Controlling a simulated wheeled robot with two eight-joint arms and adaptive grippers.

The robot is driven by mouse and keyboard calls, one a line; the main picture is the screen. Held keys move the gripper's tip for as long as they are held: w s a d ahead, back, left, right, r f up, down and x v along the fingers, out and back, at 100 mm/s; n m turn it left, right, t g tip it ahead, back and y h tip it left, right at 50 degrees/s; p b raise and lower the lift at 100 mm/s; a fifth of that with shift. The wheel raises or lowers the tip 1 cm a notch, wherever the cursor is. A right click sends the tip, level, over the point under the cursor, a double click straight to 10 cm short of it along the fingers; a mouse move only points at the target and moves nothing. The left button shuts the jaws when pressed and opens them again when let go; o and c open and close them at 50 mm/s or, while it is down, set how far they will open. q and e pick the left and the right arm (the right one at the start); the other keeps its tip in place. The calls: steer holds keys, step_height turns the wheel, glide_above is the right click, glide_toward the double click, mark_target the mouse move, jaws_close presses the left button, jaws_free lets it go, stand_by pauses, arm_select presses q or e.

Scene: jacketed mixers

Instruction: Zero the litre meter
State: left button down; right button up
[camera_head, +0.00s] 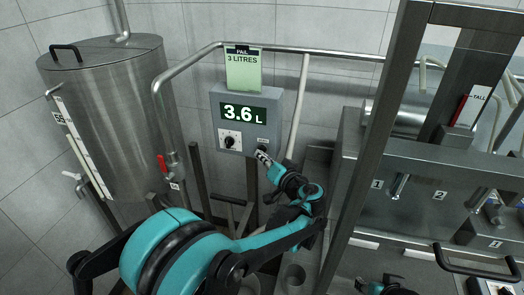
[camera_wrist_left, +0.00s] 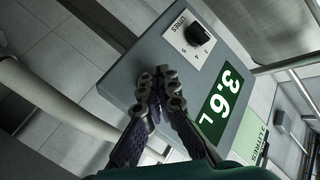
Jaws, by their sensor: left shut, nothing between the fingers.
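The litre meter (camera_head: 245,103) is a grey box on a post, reading 3.6 L on its green display. A black knob (camera_head: 229,142) on a white plate sits at its lower left, and a small pale label (camera_head: 262,140) at its lower right. My left gripper (camera_head: 263,155) is shut and empty at the lower right of the meter's face, just below that label. In the left wrist view its closed fingertips (camera_wrist_left: 160,76) lie over the grey face beside the knob plate (camera_wrist_left: 194,42). What is directly behind the tips is hidden; I cannot tell whether they touch.
A green card reading "PAIL 3 LITRES" (camera_head: 243,70) stands above the meter. A steel tank (camera_head: 110,110) and a pipe with a red-handled valve (camera_head: 162,164) are at left. A steel frame post (camera_head: 372,150) and numbered mixers are at right. Part of my right arm shows at the bottom edge.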

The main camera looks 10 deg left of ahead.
arm_select(q)
steer(key=shift+w, duration=0.4)
stand_by(0.3)
steer(key=shift+s, duration=0.9)
steer(key=s, duration=0.5)
steer(key=shift+a, duration=0.1)
stand_by(0.7)
